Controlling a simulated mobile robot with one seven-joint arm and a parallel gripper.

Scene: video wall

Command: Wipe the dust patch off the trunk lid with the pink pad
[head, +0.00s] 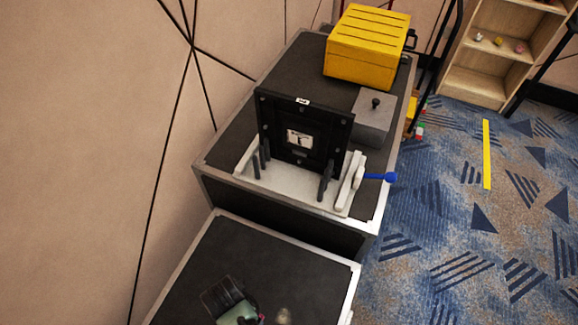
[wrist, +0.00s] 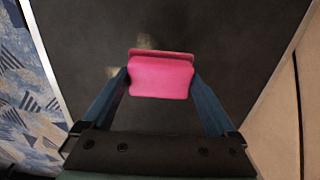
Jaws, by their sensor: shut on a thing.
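The pink pad (wrist: 161,76) is held between the two blue fingers of my gripper (wrist: 161,80), which is shut on it. The trunk lid (head: 270,262) is a dark flat top with pale metal edges, at the bottom of the head view; it fills most of the wrist view (wrist: 225,40). A pale beige dust patch (wrist: 144,43) shows just beyond the pad, with a fainter smudge (wrist: 110,72) to its left. In the head view the dust patch (head: 283,316) lies right of my gripper. Whether the pad touches the lid I cannot tell.
A second dark trunk (head: 300,55) stands behind, bearing a black framed panel (head: 305,130) in a pale stand, a grey box (head: 372,120) and a yellow case (head: 368,45). A blue-tipped lever (head: 380,177) juts out right. Patterned carpet lies right, a wall left.

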